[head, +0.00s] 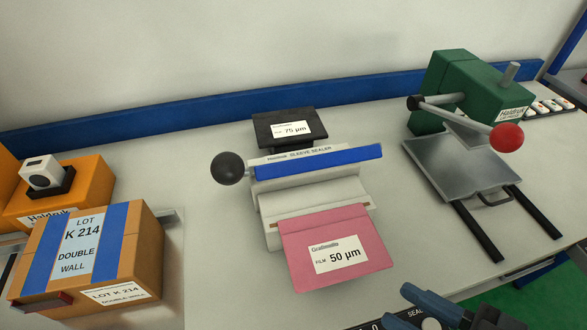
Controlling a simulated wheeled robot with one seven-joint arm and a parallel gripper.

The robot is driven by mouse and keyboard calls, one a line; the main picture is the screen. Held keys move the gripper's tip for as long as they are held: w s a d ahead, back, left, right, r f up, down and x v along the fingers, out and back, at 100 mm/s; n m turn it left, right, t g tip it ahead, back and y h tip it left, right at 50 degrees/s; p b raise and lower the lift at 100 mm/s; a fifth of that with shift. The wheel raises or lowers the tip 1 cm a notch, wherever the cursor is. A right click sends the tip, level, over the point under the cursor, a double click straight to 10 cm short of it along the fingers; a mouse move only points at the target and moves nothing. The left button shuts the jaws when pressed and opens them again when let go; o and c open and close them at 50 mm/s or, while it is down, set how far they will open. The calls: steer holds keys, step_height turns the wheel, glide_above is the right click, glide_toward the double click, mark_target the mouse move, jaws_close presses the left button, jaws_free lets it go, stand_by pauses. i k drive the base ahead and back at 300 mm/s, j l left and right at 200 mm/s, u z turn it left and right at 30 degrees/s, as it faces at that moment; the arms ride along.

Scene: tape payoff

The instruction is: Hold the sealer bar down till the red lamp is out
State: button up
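The sleeve sealer (300,207) stands mid-bench, a pale body with a bar (318,163) faced in blue across its back. The bar appears raised above the bed. A black ball knob (228,168) sits at the bar's left end. I see no red lamp on the sealer. A pink panel marked film 50 µm (300,252) is at its front. My gripper (396,305) is at the bottom right, partly cut off by the frame edge. Its two dark blue fingers look apart, with nothing seen between them. It is well in front of the bar and not touching it.
A green press (462,88) with a red ball handle (506,138) stands at right. A Lot K 214 box (140,240) is at left. A black 75 µm block (270,128) stands behind the sealer.

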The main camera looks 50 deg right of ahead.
mark_target(226, 168)
steer(key=i+j+z, duration=0.15)
steer(key=i+z, duration=0.15)
steer(key=j+z, duration=0.3)
steer(key=j, duration=0.2)
steer(key=k+j+z, duration=0.4)
steer(key=k+j, duration=0.2)
steer(key=k, duration=0.15)
